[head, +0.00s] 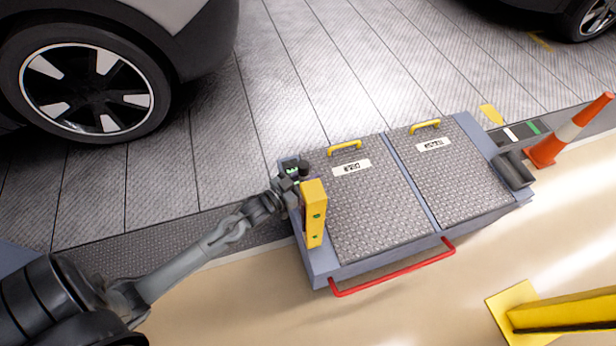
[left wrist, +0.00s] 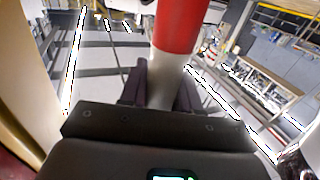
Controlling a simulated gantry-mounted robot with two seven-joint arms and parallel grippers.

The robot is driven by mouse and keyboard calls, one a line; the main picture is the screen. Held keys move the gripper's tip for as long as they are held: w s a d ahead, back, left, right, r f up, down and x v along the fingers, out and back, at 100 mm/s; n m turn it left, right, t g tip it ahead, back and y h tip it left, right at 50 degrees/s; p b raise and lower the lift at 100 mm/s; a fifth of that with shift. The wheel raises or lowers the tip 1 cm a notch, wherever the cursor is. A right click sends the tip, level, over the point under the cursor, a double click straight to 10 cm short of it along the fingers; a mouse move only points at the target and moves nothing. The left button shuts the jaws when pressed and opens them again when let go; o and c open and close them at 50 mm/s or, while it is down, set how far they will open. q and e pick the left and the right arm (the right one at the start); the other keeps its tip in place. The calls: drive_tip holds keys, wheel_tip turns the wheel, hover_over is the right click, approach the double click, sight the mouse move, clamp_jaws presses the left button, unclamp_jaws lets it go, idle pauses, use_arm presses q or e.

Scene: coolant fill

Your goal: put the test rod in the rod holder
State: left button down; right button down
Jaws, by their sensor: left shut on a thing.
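My left gripper (head: 292,178) is at the left end of a low box with two chequer-plate lids, just behind an upright yellow block. In the left wrist view my left gripper (left wrist: 162,92) is shut on the test rod (left wrist: 177,38), which is red above and white between the dark fingers. The rod's ends are out of that view, and I cannot make the rod out in the head view. No part is clearly marked as the rod holder; a dark grey trough-like part (head: 514,170) sits at the box's right end. My right gripper is not in view.
The yellow block (head: 313,214) stands close beside my left gripper. The lidded box (head: 375,215) has yellow handles and a red front bar (head: 392,270). An orange cone (head: 568,133) stands to the right. A yellow barrier (head: 560,312) is at front right. A car wheel (head: 85,88) is at upper left.

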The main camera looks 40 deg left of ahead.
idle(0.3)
use_arm(q)
drive_tip(key=c, duration=0.8)
unclamp_jaws()
drive_tip(key=shift+f, duration=0.15)
drive_tip(key=shift+s+r, duration=0.2)
drive_tip(key=s+a+p, duration=0.1)
drive_tip(key=s+p, duration=0.4)
drive_tip(key=s, duration=0.6)
drive_tip(key=shift+s+a, duration=0.25)
drive_tip(key=shift+a, duration=0.15)
